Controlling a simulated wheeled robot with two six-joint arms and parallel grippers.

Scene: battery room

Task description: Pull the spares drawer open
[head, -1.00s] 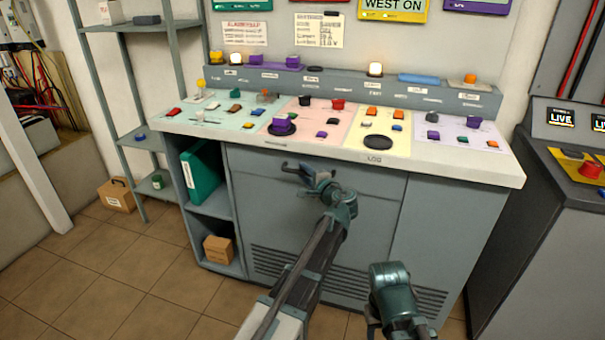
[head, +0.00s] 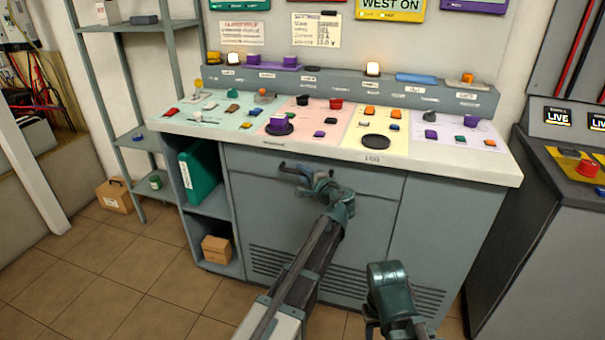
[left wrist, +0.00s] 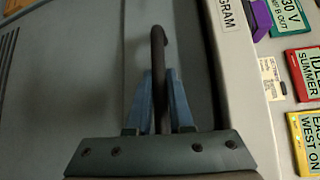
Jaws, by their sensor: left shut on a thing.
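The drawer front (head: 250,168) is a wide grey panel under the top of the control desk, and it looks about flush with the desk. Its dark bar handle (head: 284,166) is partly hidden by my left gripper (head: 309,178). In the left wrist view the handle (left wrist: 159,45) runs between the two blue fingers of my left gripper (left wrist: 161,88), which is shut on it. My right arm shows at the lower right of the head view, below the desk top and apart from the drawer. I do not see its fingers.
The desk top (head: 480,167) carries many coloured knobs and switches above the drawer. An open shelf with a green binder (head: 201,172) and a small box (head: 216,249) is on the left. A grey console (head: 545,240) stands at right. Tiled floor is clear at lower left.

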